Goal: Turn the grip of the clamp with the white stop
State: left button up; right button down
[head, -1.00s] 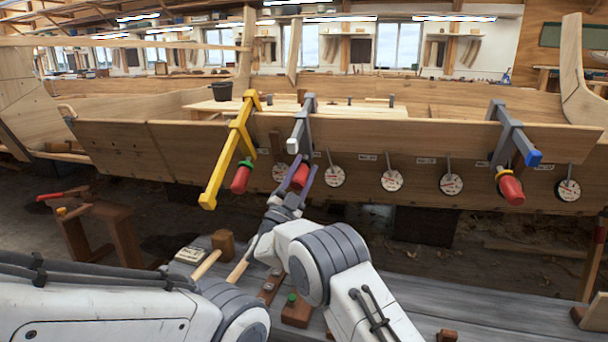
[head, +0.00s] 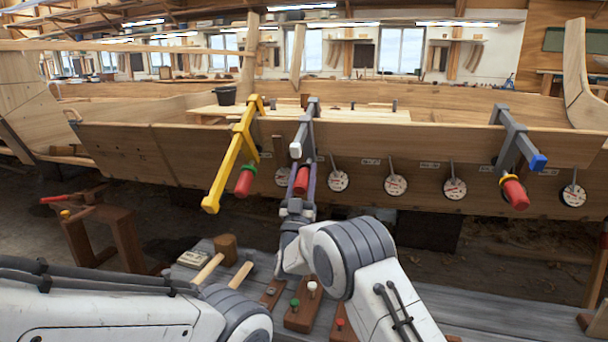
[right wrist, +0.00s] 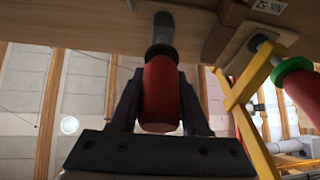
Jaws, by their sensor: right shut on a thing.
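The grey clamp (head: 304,126) with the white stop (head: 295,150) hangs on the plank edge, between a yellow clamp (head: 232,155) and a grey clamp with a blue stop (head: 539,162). Its red grip (head: 301,178) points downward. My right gripper (head: 303,186) comes up from below and is shut on this grip. In the right wrist view the red grip (right wrist: 160,92) stands between the two dark fingers, its top end on a grey screw part. My left arm enters at the lower left; its gripper is out of view.
The yellow clamp's red grip (head: 244,182) with a green collar is close on the left. Several round dials (head: 396,186) line the plank (head: 430,150). Below, a grey bench (head: 470,309) holds a mallet (head: 224,247) and blocks with coloured knobs.

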aim_at(300, 195)
jog(key=shift+n+y, duration=0.5)
jog(key=shift+w, duration=0.1)
jog(key=shift+c, duration=1.8)
grip_release()
jog(key=v, duration=1)
jog(key=shift+s+a+f+p, duration=0.1)
jog(key=shift+s+f+p, duration=0.15)
jog(key=shift+p, duration=0.15)
